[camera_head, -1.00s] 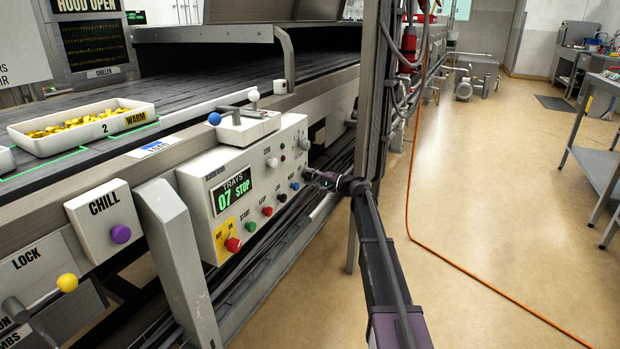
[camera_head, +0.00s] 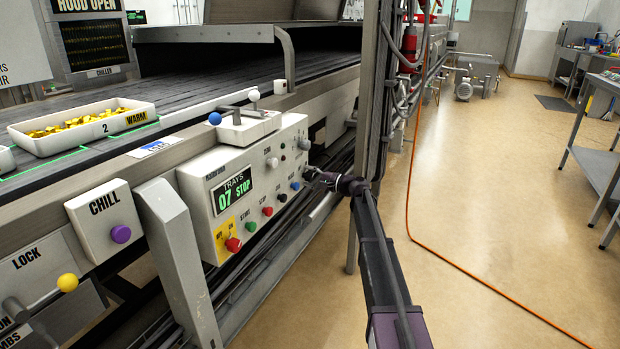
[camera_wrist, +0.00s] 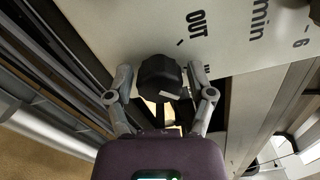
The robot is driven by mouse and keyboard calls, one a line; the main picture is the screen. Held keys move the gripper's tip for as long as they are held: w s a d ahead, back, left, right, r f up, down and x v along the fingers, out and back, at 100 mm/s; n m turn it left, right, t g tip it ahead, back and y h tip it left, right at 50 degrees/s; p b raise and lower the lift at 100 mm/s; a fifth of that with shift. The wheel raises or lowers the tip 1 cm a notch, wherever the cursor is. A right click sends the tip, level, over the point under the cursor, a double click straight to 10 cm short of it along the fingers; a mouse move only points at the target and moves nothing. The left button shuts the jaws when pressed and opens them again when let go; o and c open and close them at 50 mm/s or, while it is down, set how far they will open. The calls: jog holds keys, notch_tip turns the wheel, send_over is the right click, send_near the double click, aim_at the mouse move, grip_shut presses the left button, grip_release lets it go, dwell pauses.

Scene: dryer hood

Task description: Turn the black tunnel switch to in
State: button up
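The black tunnel switch (camera_wrist: 160,78) is a dark, faceted knob at the edge of the white control panel (camera_wrist: 150,28) in the wrist view. The word OUT with a tick mark is printed beside it; another label is mostly hidden behind my right finger. My gripper (camera_wrist: 160,82) has one finger on each side of the knob, with narrow gaps seeming to show, so it looks open around it. In the head view my gripper (camera_head: 314,176) is at the lower right end of the control panel (camera_head: 205,190), and it hides the switch there.
A grey upright post (camera_head: 370,90) with cables stands just behind my wrist. The floor (camera_head: 480,200) to the right is open, crossed by an orange cable.

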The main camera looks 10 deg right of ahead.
jog(key=shift+s+d, duration=0.1)
dwell(0.3)
jog(key=v, duration=1.2)
dwell(0.3)
jog(key=s+a+f+n+g+h, duration=0.2)
jog(key=s+a+f, duration=0.2)
jog(key=s, duration=0.2)
jog(key=s+a+f+n+g+h+p, duration=0.1)
jog(key=s+a+f+n+g+h, duration=0.1)
jog(key=s+a+f+g, duration=0.3)
jog(key=s+a+f+n+h, duration=0.2)
jog(key=s+a, duration=0.1)
jog(key=s, duration=0.5)
jog(key=s+d+f+n+g+h+p, duration=0.15)
jog(key=s+h, duration=0.25)
jog(key=s, duration=0.6)
jog(key=s+d+f+n+g+h+p, duration=0.1)
jog(key=s+f+n+g+h, duration=0.3)
jog(key=s, duration=0.6)
notch_tip(320, 180, up, 39)
jog(key=m+t+p, duration=0.1)
jog(key=t+p, duration=0.1)
jog(key=p, duration=3.5)
jog(key=shift+w+f+h, duration=0.25)
jog(key=shift+h, duration=0.05)
